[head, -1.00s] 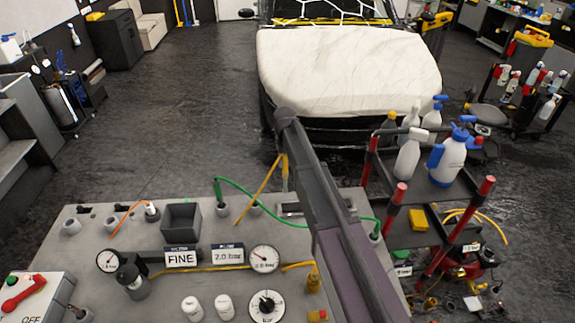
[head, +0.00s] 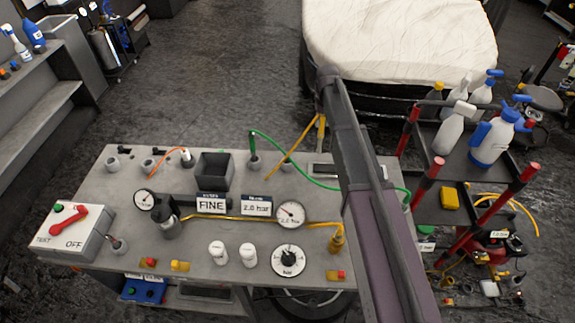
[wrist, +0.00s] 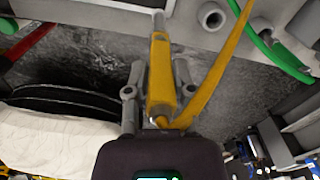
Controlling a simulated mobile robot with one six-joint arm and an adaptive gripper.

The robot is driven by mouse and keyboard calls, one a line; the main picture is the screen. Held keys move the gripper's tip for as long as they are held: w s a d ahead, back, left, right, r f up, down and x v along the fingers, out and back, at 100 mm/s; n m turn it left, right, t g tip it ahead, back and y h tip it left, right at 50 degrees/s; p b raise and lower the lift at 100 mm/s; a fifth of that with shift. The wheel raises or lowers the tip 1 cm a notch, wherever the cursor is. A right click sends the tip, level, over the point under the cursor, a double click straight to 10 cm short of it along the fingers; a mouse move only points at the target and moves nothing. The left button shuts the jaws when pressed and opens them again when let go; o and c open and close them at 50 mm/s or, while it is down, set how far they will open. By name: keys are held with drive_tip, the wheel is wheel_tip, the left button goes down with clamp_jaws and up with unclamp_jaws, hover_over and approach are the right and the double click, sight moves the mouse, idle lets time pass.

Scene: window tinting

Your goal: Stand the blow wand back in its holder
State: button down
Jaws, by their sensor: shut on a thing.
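The blow wand is yellow with a grey tip. In the wrist view, my gripper (wrist: 160,92) is shut on the yellow wand (wrist: 161,70), its tip pointing to the top of the picture. A yellow hose (wrist: 222,68) curves from its lower end. In the head view, the wand (head: 320,132) hangs below the arm's end, beyond the bench's far edge, and my arm hides most of the gripper. An empty round holder cup (wrist: 212,16) sits on the bench edge, right of the wand tip and apart from it.
The grey bench (head: 125,205) carries gauges (head: 290,213), a dark square bin (head: 214,171) and the FINE sign (head: 211,205). A green hose (head: 300,176) arcs under my arm. A bottle cart (head: 440,170) stands right; a covered car (head: 400,45) stands behind.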

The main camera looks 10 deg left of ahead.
drive_tip(key=shift+m, duration=0.7)
drive_tip(key=shift+s+d+f+b, duration=0.2)
drive_tip(key=shift+s+d, duration=0.4)
drive_tip(key=shift+d, duration=0.05)
drive_tip(key=shift+s+d+f+b, duration=0.25)
drive_tip(key=shift+s+d, duration=0.3)
drive_tip(key=shift+d, duration=0.05)
drive_tip(key=shift+s+d+f+b, duration=0.2)
drive_tip(key=shift+s+d, duration=0.4)
drive_tip(key=shift+d, duration=0.05)
drive_tip(key=shift+s, duration=0.1)
